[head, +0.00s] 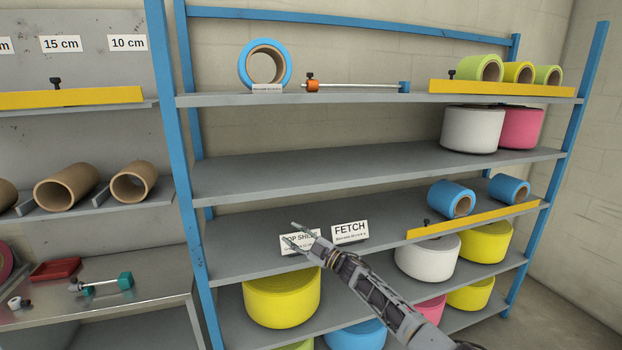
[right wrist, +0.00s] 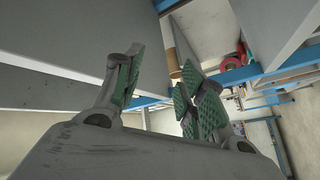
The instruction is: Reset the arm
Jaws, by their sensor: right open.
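My right arm comes in from the lower right of the head view. My right gripper (head: 297,236) is in front of the third shelf down, partly covering a white label. In the right wrist view the right gripper (right wrist: 158,88) has its green-padded fingers apart, with nothing between them. Its fingers appear close to the grey shelf surfaces, but I cannot tell whether they touch. My left gripper is not in view.
A blue-posted rack (head: 179,180) holds several coloured rolls. A blue roll (head: 244,72) stands on the top shelf (head: 350,97). A FETCH label (head: 350,231) stands beside the gripper. The second shelf (head: 330,178) is bare at left and middle. Cardboard cores (head: 66,187) lie at left.

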